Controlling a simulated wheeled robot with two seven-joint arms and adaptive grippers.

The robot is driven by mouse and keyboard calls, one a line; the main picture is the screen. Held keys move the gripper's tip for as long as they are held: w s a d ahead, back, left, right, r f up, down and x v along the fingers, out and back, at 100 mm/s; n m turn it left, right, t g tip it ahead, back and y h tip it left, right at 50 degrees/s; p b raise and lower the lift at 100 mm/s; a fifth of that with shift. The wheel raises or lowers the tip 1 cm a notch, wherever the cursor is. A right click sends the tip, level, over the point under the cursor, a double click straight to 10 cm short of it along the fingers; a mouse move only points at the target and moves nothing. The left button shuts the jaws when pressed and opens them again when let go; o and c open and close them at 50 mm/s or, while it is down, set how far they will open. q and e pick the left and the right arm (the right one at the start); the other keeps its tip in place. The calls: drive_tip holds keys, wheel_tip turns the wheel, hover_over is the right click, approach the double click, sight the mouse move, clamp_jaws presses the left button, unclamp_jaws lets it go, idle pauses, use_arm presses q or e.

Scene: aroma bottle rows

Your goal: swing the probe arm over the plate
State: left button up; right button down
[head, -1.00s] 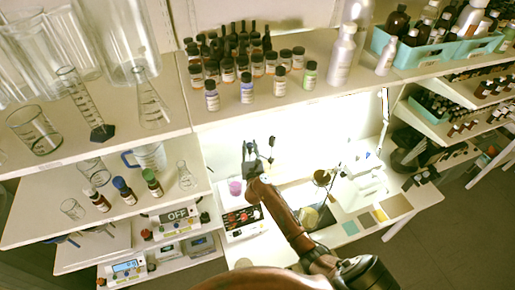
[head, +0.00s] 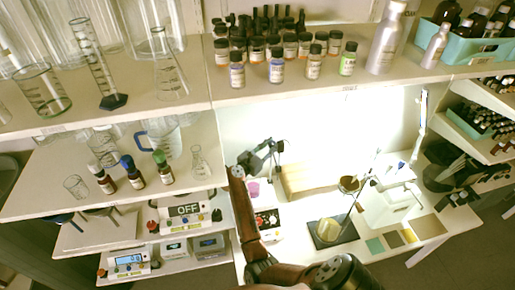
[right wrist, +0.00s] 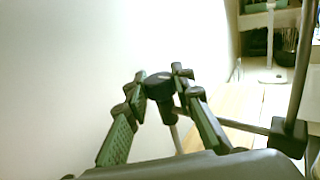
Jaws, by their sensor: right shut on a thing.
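My right gripper (head: 262,155) is in front of the bright back wall, high above the bench. In the right wrist view the gripper (right wrist: 160,76) has both green-padded fingers closed on a black knob (right wrist: 159,90). A thin horizontal rod, seemingly the probe arm (right wrist: 245,126), runs right from near the knob to a dark clamp (right wrist: 290,138) on an upright post (right wrist: 303,65). The plate seems to be the white unit with red knobs (head: 267,222), partly hidden by my right arm. My left gripper is not in view.
A wooden block (head: 308,179) lies at the back. A dark mat with a yellowish round thing (head: 328,231) and a thin stand are to the right. Shelves of bottles (head: 283,68) and glassware hang over the bench. Scales (head: 186,212) stand at left.

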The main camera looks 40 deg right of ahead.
drive_tip(key=shift+g, duration=0.3)
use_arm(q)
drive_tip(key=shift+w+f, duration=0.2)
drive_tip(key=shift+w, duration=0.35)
use_arm(e)
drive_tip(key=shift+r, duration=0.1)
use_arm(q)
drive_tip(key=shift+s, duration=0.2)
use_arm(e)
drive_tip(key=c, duration=1.6)
unclamp_jaws()
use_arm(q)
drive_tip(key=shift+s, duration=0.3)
